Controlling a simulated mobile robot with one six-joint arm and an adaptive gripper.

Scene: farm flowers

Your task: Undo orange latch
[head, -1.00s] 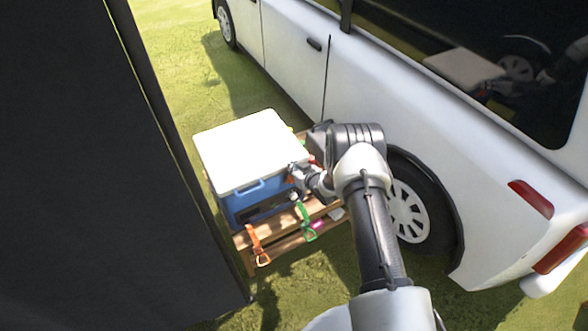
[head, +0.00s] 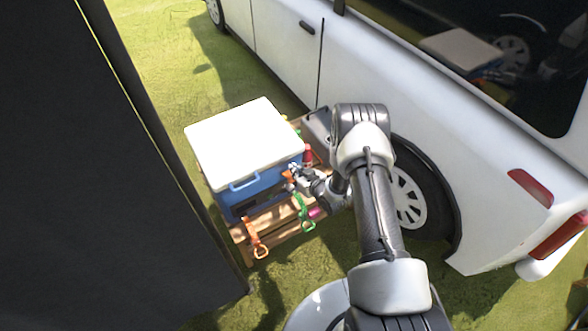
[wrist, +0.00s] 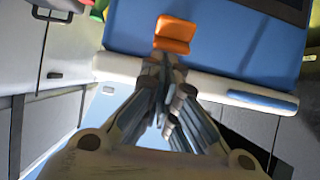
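A cooler with a blue body (head: 262,181) and a white lid (head: 243,140) stands on a wooden slatted stand. The orange latch (head: 287,175) is on the cooler's side near its right corner. In the wrist view the orange latch (wrist: 174,33) lies against the blue wall, beyond the pale lid edge (wrist: 200,80). My gripper (head: 295,172) is beside the latch at the lid edge. In the wrist view my gripper's fingers (wrist: 165,62) are drawn together, with the tips at the near end of the latch. I cannot tell whether they touch it.
An orange-handled tool (head: 257,240) and a green-handled tool (head: 304,212) hang at the front of the wooden stand (head: 276,222). A white van (head: 400,110) stands close on the right. A dark panel (head: 90,180) fills the left. Grass lies in front.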

